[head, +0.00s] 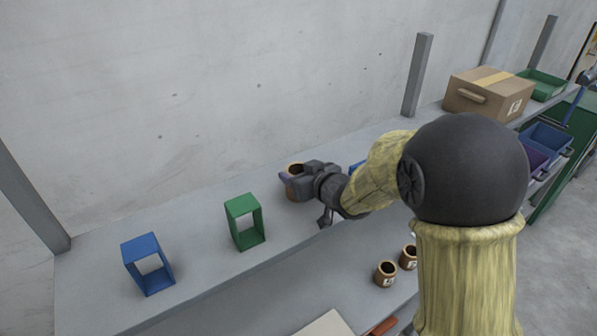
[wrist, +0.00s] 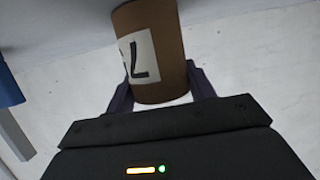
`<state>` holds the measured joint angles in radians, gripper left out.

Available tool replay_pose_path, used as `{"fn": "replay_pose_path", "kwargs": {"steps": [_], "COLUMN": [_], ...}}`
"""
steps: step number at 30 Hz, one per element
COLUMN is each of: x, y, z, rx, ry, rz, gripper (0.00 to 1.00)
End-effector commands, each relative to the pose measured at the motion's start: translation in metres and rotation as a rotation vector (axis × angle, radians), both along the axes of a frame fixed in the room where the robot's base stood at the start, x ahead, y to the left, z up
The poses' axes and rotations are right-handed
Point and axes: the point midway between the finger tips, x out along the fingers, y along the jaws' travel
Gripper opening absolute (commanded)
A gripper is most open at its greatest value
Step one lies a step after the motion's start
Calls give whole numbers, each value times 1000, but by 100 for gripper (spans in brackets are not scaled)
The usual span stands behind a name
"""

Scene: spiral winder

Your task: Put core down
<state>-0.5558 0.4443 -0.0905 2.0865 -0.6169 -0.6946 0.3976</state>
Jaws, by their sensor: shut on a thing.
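The core (head: 294,170) is a short brown cardboard tube with an open dark top. In the wrist view the core (wrist: 158,50) carries a white label with a black "L" and another character partly cut off. My gripper (head: 290,181) is shut around the core's sides, above or at the grey upper shelf (head: 200,235) near the wall. I cannot tell whether the core's base touches the shelf. In the wrist view my gripper's fingers (wrist: 160,92) show on both sides of the core.
A green open frame (head: 245,222) and a blue open frame (head: 148,264) stand left of my gripper. Several more cores (head: 386,274) stand on the lower level. A cardboard box (head: 487,93) and green tray (head: 543,85) sit at the far right. Bare shelf lies between the frames.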

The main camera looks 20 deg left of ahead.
Motion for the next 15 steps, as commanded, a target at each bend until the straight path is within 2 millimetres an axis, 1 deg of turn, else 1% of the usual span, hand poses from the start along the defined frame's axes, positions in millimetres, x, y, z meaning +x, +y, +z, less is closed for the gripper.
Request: {"fn": "replay_pose_path", "kwargs": {"steps": [4, 8, 9, 11, 12, 15], "x": [0, 0, 0, 0, 0, 0], "y": [0, 0, 0, 0, 0, 0], "z": [0, -4, -2, -2, -2, -2], "rx": [1, 1, 0, 0, 0, 0], "ry": [-1, -1, 0, 0, 0, 0], "rz": [0, 0, 0, 0, 0, 0], "gripper": [31, 31, 62, 74, 76, 76]}}
